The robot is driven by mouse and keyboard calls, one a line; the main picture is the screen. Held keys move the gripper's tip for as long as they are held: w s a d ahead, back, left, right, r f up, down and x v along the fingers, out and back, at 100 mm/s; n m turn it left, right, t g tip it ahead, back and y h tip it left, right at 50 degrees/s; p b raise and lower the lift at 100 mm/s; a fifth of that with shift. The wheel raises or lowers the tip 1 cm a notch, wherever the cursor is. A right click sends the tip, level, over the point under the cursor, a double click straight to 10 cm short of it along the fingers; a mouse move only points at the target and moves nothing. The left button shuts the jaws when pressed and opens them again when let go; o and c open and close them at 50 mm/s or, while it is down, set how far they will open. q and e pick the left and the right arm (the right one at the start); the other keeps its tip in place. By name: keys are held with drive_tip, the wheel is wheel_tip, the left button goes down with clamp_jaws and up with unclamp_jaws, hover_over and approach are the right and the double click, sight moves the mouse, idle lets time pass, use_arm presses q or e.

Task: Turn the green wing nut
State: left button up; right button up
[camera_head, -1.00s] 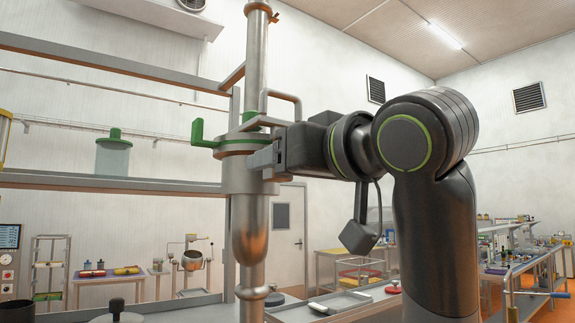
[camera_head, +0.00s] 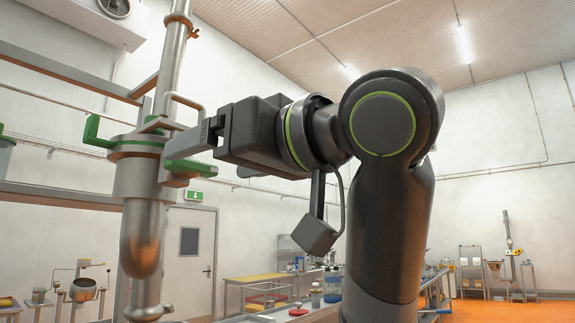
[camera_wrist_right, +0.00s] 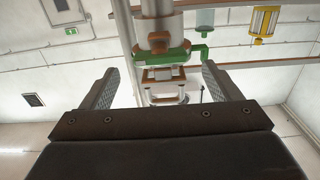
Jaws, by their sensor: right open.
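The green wing nut (camera_head: 97,133) sits around a metal collar on the vertical steel pipe at the left of the head view. One wing sticks up on the left; another green wing (camera_head: 190,168) points to the front right. My right gripper (camera_head: 188,141) is open and empty. Its fingers overlap the collar in the head view, just above the front right wing. In the right wrist view, the green nut (camera_wrist_right: 150,57) shows ahead between my two spread fingers (camera_wrist_right: 160,80). I cannot tell whether a finger touches it. My left gripper is not in view.
The steel pipe (camera_head: 145,235) runs up and down through the collar, with a bent metal handle (camera_head: 186,101) above it. Grey shelf rails (camera_head: 60,195) reach in from the left. Worktables and a door (camera_head: 190,255) stand behind.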

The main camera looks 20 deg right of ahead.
drive_tip(key=b+v, duration=0.3)
drive_tip(key=v, duration=0.6)
drive_tip(key=shift+s+d, duration=0.2)
drive_tip(key=shift+s, duration=0.1)
